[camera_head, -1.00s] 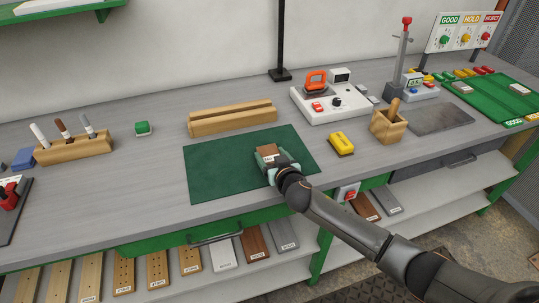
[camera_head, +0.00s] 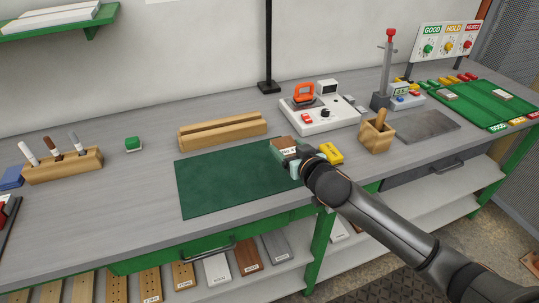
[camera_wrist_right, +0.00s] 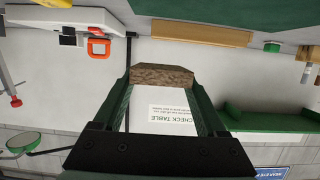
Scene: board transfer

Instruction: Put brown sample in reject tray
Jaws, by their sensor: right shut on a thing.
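The brown sample (camera_head: 282,143), a small block with a white label, is in my right gripper (camera_head: 289,151), above the far right corner of the dark green mat. In the right wrist view the brown sample (camera_wrist_right: 162,76) sits between the two fingertips. The green sorting area (camera_head: 472,111) is at the far right of the bench, with green, yellow and red labels on its near edge. I cannot make out the reject tray's own borders. A sign above has a red REJECT panel (camera_head: 471,37). My left gripper is not in view.
A yellow block (camera_head: 332,153) lies close beside my right gripper. A wooden holder with a handle (camera_head: 377,133), a grey plate (camera_head: 428,126), a white instrument (camera_head: 320,116) and a tall grey stand (camera_head: 386,75) lie toward the sorting area. The green mat (camera_head: 225,180) is bare.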

